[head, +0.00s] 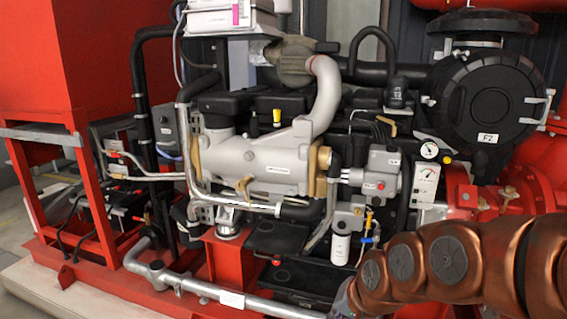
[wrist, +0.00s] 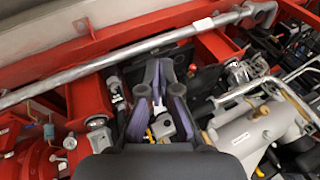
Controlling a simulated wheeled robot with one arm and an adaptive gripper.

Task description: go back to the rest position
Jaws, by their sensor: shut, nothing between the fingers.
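My gripper (wrist: 158,68) shows in the wrist view with its dark, purple-sided fingers together at the tips and nothing between them. It is over the lower part of the fire pump engine, and I cannot tell its distance from the parts beneath. In the head view my copper-coloured arm reaches in from the lower right, in front of the engine. The fingers are not clearly visible there. The grey engine body (head: 270,165) is at the middle of the head view and at the right of the wrist view (wrist: 255,130).
A grey pipe (head: 205,291) runs along the red base frame. A white filter (head: 341,247) hangs near my arm. A gauge panel (head: 425,182) and red pipework (head: 527,197) stand at the right. A red tank (head: 75,60) fills the upper left.

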